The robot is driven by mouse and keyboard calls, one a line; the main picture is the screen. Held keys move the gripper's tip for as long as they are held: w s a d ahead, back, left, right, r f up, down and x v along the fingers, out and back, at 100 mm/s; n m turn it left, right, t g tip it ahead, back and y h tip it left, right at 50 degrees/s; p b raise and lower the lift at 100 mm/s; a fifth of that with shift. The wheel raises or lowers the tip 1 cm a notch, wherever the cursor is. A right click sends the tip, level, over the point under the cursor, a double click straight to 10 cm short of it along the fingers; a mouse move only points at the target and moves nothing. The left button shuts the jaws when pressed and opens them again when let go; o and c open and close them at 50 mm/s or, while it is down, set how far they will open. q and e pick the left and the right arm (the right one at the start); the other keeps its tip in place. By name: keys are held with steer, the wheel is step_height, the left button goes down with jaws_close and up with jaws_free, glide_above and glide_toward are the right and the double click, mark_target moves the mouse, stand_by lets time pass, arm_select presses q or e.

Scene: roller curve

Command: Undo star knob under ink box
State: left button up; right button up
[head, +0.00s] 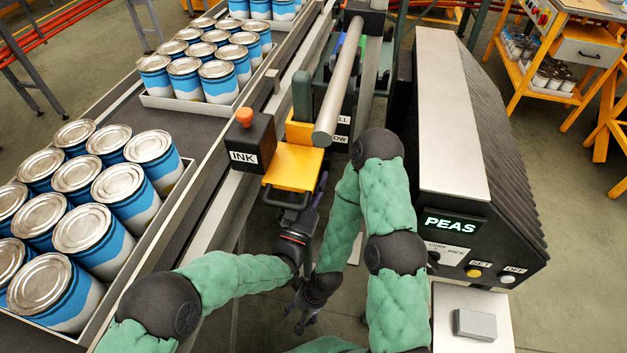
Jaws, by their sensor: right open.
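The black ink box (250,142), labelled INK and topped by an orange cap, stands beside the conveyor. The star knob cannot be made out; the space under the box is hidden from this angle. A yellow block with a dark front loop (293,168) is just right of the box. My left gripper (303,200) points up at the front of the yellow block, close to the loop; its fingers blend with dark parts, so its opening and any contact are unclear. My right gripper (303,322) hangs lower, fingers spread and empty, below the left wrist.
Trays of blue-and-white cans (84,205) ride the conveyor at left. A grey roller (338,85) slants above the yellow block. A black machine (470,165) showing PEAS, with SET and OFF buttons, stands at right. A grey block (475,324) lies on a white surface below it.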

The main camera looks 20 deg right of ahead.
arm_select(q)
steer(key=c, duration=0.4)
steer(key=shift+r, duration=0.15)
steer(key=shift+c, duration=0.2)
steer(key=shift+n, duration=0.3)
steer(key=shift+w+r+n+t+y, duration=0.15)
steer(key=shift+n+t+y, duration=0.25)
steer(key=shift+n+t, duration=0.5)
steer(key=shift+r, duration=0.1)
steer(key=o, duration=1.1)
steer(key=shift+c, duration=0.2)
steer(key=shift+f+g, duration=0.25)
steer(key=shift+g, duration=0.15)
